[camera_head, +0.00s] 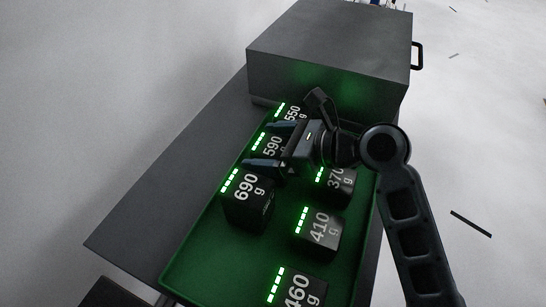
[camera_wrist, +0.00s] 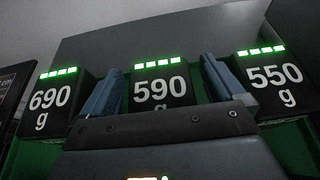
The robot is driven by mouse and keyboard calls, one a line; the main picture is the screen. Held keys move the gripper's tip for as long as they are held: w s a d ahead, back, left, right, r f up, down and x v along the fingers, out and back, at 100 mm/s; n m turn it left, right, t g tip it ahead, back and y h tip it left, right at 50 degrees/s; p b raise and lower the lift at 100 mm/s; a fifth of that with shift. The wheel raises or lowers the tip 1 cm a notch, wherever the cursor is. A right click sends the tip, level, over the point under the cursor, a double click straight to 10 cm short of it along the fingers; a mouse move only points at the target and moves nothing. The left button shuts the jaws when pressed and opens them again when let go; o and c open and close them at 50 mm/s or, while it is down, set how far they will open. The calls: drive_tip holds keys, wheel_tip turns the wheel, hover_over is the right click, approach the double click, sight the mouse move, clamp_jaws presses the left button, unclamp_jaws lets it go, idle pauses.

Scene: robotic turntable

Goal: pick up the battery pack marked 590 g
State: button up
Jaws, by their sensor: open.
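The battery pack marked 590 g (camera_head: 272,146) is a black block with a lit green bar, standing in the left row on the green tray (camera_head: 196,262). In the wrist view the 590 g pack (camera_wrist: 160,88) sits between the two blue fingers of my gripper (camera_wrist: 160,90). My gripper (camera_head: 262,145) is open, with one finger on each side of the pack. Whether the fingers touch the pack I cannot tell. The gripper and arm hide part of the pack in the head view.
The 690 g pack (camera_head: 246,196) and 550 g pack (camera_head: 293,113) stand close on either side. Packs marked 370 (camera_head: 338,182), 410 (camera_head: 319,232) and 460 (camera_head: 299,290) stand to the right. A large grey box (camera_head: 330,55) rises behind the tray.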

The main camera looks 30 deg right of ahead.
drive_tip(key=shift+w+a+f, duration=0.15)
drive_tip(key=shift+w+a, duration=0.05)
drive_tip(key=shift+w, duration=0.05)
drive_tip(key=shift+c, duration=0.3)
drive_tip(key=c, duration=1.5)
